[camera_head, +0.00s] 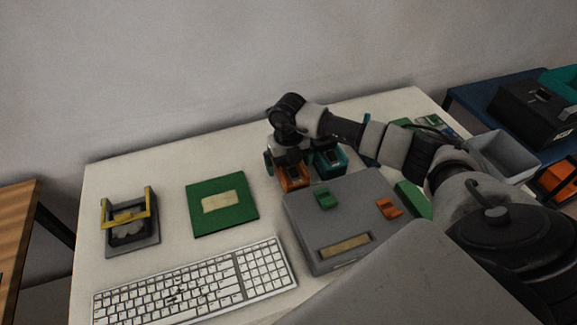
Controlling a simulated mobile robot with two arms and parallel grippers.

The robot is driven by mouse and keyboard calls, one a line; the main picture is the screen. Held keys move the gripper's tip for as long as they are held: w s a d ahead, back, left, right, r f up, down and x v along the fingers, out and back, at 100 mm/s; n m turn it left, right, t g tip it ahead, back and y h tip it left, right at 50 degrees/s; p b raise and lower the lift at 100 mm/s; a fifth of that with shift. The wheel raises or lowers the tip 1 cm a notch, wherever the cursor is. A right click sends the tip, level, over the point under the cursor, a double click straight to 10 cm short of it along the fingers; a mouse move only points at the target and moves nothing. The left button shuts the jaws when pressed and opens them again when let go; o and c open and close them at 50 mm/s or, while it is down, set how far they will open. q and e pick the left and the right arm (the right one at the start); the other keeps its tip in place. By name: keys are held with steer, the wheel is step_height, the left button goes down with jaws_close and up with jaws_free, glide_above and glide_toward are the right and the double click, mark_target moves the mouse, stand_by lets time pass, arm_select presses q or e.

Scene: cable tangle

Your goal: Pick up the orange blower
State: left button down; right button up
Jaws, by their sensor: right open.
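The orange blower (293,180), a small blocky orange body with a dark top, stands on the white table behind the grey box. My right gripper (291,160) reaches in from the right and is directly above it, pointing down. The gripper is open, and its wrist and fingers hide the blower's upper part. I cannot tell whether the fingers touch it. A similar teal device (330,163) stands close on its right. My left gripper is not in view.
A grey box (300,225) with green and orange clips is in front of the blower. A white keyboard (195,285), a green board (238,213) and a yellow-handled fixture (130,238) lie left. A grey bin (503,153) is at right. The table's back left is clear.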

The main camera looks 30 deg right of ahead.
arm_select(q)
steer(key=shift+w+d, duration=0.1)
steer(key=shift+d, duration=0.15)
arm_select(e)
steer(key=shift+f, duration=0.4)
steer(key=shift+c, duration=0.5)
